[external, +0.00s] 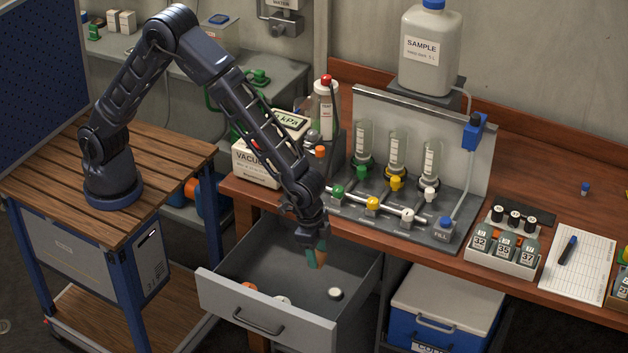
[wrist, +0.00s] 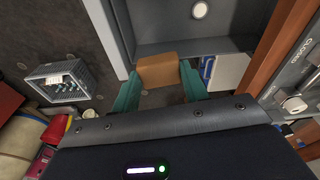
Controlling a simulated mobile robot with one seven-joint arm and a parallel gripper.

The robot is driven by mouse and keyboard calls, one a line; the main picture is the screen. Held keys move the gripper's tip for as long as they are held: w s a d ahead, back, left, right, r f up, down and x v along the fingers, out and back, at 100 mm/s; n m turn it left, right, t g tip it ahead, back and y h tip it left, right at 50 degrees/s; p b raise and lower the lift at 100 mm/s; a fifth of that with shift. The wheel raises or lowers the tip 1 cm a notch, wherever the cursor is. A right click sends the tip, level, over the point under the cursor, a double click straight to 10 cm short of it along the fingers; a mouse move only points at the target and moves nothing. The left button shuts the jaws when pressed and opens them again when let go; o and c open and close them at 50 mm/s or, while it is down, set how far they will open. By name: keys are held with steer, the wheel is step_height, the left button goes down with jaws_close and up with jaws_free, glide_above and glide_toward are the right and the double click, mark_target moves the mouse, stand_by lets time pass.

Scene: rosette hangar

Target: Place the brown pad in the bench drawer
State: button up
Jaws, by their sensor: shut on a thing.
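My gripper (external: 318,248) points down over the open bench drawer (external: 268,317), with its teal fingers closed on the brown pad (external: 317,260). In the wrist view the brown pad (wrist: 158,71) sits between the two fingertips of my gripper (wrist: 160,85), its front face showing. The drawer (wrist: 190,46) also shows there, its grey wall just beyond the pad. The pad appears held above the drawer floor; its exact height is hard to tell.
In the drawer lie a white round piece (external: 335,293), an orange piece (external: 248,286) and a partly hidden white piece (external: 281,300). The bench top (external: 500,270) with a valve rack (external: 400,205) rises behind. A blue cooler (external: 445,310) stands right of the drawer.

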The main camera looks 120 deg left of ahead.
steer(key=f, duration=0.2)
steer(key=f+m, duration=0.1)
steer(key=shift+w+d+f, duration=0.2)
steer(key=shift+w+f, duration=0.1)
steer(key=shift+w, duration=0.05)
step_height(320, 180, down, 20)
steer(key=shift+f, duration=0.1)
steer(key=shift+f, duration=0.1)
steer(key=o, duration=1)
steer(key=shift+c, duration=0.2)
